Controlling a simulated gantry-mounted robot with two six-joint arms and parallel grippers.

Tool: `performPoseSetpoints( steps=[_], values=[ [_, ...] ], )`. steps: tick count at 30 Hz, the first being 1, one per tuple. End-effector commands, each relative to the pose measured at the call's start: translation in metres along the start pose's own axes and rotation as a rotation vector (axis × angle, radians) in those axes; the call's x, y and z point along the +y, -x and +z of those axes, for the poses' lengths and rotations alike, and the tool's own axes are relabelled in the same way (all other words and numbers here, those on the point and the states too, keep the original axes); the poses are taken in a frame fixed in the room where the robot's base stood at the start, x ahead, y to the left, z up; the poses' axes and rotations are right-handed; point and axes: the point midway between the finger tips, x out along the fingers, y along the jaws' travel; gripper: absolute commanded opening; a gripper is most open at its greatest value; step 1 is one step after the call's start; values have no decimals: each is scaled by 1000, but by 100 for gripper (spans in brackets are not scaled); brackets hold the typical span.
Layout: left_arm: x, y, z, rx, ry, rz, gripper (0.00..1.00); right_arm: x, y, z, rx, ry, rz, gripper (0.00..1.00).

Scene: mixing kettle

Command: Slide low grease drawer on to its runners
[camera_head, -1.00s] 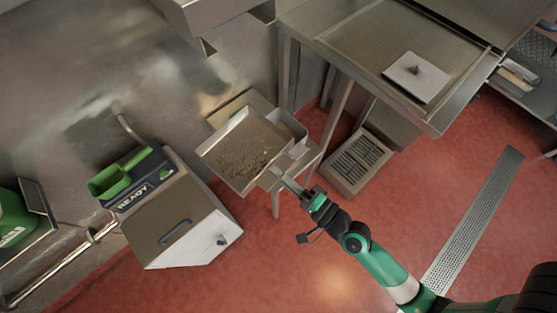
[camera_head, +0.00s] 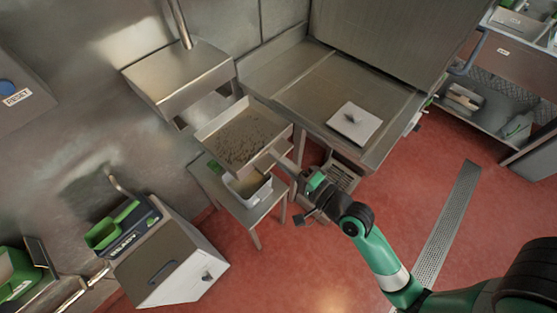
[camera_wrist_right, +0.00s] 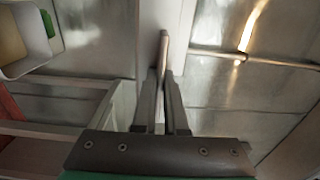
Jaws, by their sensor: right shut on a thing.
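The grease drawer (camera_head: 215,125) is a shallow metal tray with dark bits spread over its floor. My right gripper (camera_head: 288,166) is shut on the handle at its near right side. In the right wrist view the fingers (camera_wrist_right: 163,95) close on a thin upright metal bar (camera_wrist_right: 163,50). The drawer hangs above a small table, at the near right of a boxy metal housing (camera_head: 180,75) on the wall. Its far left edge is close to the opening under the housing; I cannot tell whether they touch. No runners can be made out. My left gripper is not in view.
The small metal table (camera_head: 255,213) stands below the drawer and holds a white-rimmed tub (camera_head: 248,190). A flat-top cooking unit (camera_head: 300,95) with a square plate (camera_head: 354,124) is close on the right. Red floor is open in front.

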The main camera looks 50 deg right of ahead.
Motion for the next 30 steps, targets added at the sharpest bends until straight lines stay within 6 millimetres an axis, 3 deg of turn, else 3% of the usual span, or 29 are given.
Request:
performPoseSetpoints(
  steps=[13, 30],
  values=[
    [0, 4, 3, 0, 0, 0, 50, -2, -50, 0, -1, 0, -8, 0],
    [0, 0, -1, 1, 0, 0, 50, -3, -54, 0, 0, 0, -6, 0]
  ],
)
